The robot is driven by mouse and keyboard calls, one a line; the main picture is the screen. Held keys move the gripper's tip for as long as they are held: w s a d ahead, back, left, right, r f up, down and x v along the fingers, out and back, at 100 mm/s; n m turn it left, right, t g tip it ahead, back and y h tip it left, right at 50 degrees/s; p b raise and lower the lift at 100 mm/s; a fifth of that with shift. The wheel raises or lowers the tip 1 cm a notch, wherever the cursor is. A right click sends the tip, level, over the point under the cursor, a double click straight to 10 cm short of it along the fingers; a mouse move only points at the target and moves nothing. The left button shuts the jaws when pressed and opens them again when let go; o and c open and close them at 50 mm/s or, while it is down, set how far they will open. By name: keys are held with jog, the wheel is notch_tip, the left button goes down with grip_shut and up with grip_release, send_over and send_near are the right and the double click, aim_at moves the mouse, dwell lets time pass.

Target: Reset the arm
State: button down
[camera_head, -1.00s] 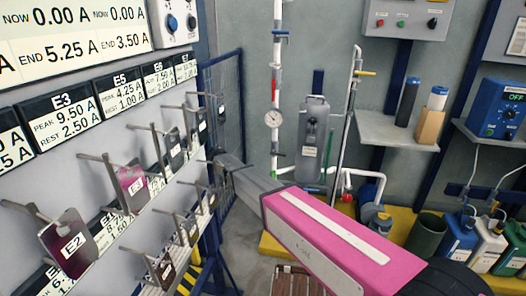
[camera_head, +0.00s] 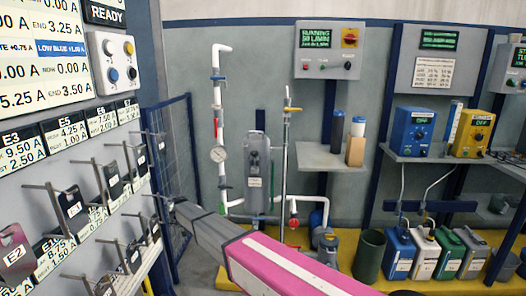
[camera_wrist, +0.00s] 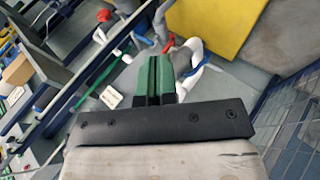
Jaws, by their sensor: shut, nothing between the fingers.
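My arm, with a pink link, reaches from the bottom right of the head view toward the rack panel at the left. My gripper (camera_head: 172,203) is at its far end, in front of the blue mesh fence and beside the rack's right edge. In the wrist view the green fingers of my gripper (camera_wrist: 160,62) lie together with nothing between them. The fingers touch nothing that I can see.
The rack panel (camera_head: 75,160) at left carries several plates on pegs, including plate E2 (camera_head: 14,254). The blue mesh fence (camera_head: 172,150) stands behind my gripper. White pipes with a gauge (camera_head: 218,154), a shelf (camera_head: 325,158) and several jugs (camera_head: 425,254) line the back wall.

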jog(key=s+d+f+g+y, duration=0.1)
jog(key=s+d, duration=0.2)
jog(key=d, duration=0.6)
jog(key=s+d+g+y, duration=0.1)
jog(key=s+d+y, duration=0.1)
jog(key=d, duration=0.8)
jog(key=s+d+f+g+y, duration=0.1)
jog(key=s+d, duration=0.2)
jog(key=d, duration=0.6)
jog(key=s+d+y, duration=0.2)
jog(key=s+d, duration=0.5)
jog(key=d, duration=0.2)
jog(key=s+d+r+y, duration=0.1)
jog(key=s+d+y, duration=0.1)
jog(key=s+d, duration=0.5)
jog(key=d, duration=0.3)
jog(key=shift+s+d+r+y, duration=0.15)
jog(key=shift+s+y, duration=0.15)
jog(key=shift+s, duration=0.1)
